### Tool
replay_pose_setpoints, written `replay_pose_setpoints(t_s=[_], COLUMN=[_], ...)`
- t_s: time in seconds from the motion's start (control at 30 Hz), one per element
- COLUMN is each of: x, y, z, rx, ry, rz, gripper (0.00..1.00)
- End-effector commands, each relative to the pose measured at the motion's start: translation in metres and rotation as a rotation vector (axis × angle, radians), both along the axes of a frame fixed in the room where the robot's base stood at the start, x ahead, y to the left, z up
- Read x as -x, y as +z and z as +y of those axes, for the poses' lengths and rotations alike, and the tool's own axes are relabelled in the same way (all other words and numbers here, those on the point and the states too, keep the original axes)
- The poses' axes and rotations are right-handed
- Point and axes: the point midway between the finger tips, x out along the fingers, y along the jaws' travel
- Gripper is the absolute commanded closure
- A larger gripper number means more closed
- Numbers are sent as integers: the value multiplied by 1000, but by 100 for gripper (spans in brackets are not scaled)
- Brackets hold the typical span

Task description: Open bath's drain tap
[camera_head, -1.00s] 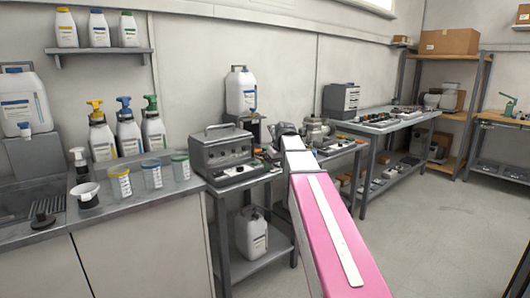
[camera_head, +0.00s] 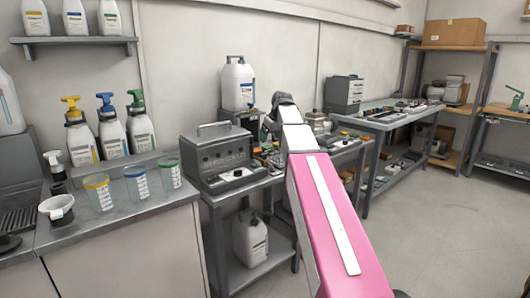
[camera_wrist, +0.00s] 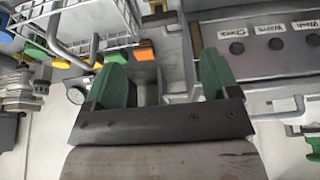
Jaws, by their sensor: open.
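The bath (camera_head: 218,158) is a grey metal box with a lid handle and a sloped control panel on a metal stand, left of my arm in the head view. In the wrist view, its panel (camera_wrist: 265,50), with round knobs labelled Check, Warm and Wash, is at the upper right. My gripper (camera_wrist: 162,75) has two green fingers, spread apart with nothing held between them. It is close to the side of the bath. I cannot single out the drain tap with certainty; small orange and metal parts (camera_wrist: 145,52) show beyond the fingers. My arm hides part of this area in the head view.
A white jug (camera_head: 238,84) stands behind the bath and another (camera_head: 250,238) on the shelf below. A wire rack (camera_wrist: 75,28) and a gauge (camera_wrist: 76,94) are close to my left finger. The floor at right (camera_head: 430,230) is clear.

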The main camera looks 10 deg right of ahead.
Motion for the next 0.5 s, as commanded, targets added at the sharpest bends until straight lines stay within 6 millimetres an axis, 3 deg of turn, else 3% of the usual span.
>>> replay_pose_setpoints(t_s=[0.5], x=[-27], y=[-75], z=[16], rx=[0], ry=[0], rz=[1], gripper=[19])
